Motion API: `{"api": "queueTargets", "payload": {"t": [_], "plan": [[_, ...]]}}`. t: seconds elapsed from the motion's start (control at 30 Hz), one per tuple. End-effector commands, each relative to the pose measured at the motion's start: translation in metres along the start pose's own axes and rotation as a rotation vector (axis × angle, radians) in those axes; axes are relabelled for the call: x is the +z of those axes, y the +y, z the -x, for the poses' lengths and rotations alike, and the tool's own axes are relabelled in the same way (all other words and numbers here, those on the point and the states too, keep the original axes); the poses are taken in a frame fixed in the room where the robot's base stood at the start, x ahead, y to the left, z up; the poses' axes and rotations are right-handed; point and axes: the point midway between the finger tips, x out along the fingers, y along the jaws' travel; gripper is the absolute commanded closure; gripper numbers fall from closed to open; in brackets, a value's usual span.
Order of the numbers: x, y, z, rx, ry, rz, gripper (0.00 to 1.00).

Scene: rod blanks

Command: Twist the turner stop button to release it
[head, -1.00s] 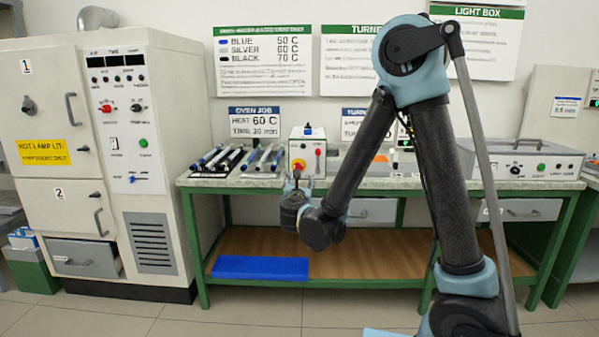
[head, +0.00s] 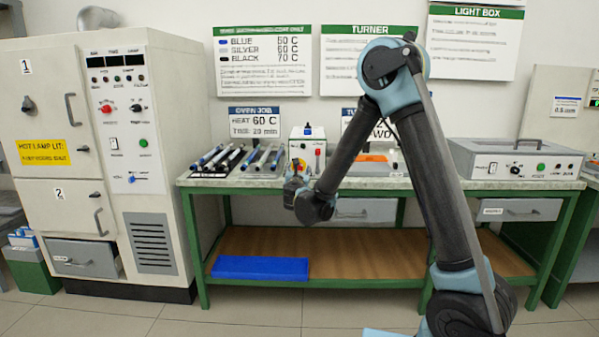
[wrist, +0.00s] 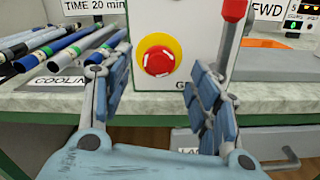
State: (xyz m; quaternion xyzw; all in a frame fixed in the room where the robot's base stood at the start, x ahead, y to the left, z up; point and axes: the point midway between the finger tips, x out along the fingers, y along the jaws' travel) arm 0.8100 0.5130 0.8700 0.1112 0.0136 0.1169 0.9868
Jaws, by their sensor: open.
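The turner stop button is a red mushroom head on a yellow round plate (wrist: 157,57), on the front of a white box (head: 307,143). In the wrist view the button faces me between my spread fingers. My gripper (wrist: 160,68) is open and empty, with one finger left of the button and the other right of it. I see no contact with the button. In the head view my gripper (head: 293,183) is in front of the box and partly covers its lower front.
A red-tipped grey lever (wrist: 234,12) stands close by the right finger. Several rods (wrist: 50,45) lie on the rack at left. The bench top edge (wrist: 60,103) runs below. An orange piece (wrist: 265,43) lies at right.

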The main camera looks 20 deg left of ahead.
Motion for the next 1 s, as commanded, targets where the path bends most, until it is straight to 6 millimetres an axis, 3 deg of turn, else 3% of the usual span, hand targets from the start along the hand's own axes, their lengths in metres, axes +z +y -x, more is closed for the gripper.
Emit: {"api": "queueTargets", "payload": {"t": [0.23, 0.63, 0.67, 0.83, 1.0], "plan": [[0.0, 0.0, -0.029, 0.0, 0.0, 0.0, 0.44], [0.0, 0.0, -0.036, 0.001, 0.0, 0.0, 0.44], [0.0, 0.0, -0.036, 0.001, 0.0, 0.0, 0.47], [0.0, 0.0, -0.036, 0.001, 0.0, 0.0, 0.85], [0.0, 0.0, -0.036, 0.0, 0.0, -0.001, 0.89]]}}
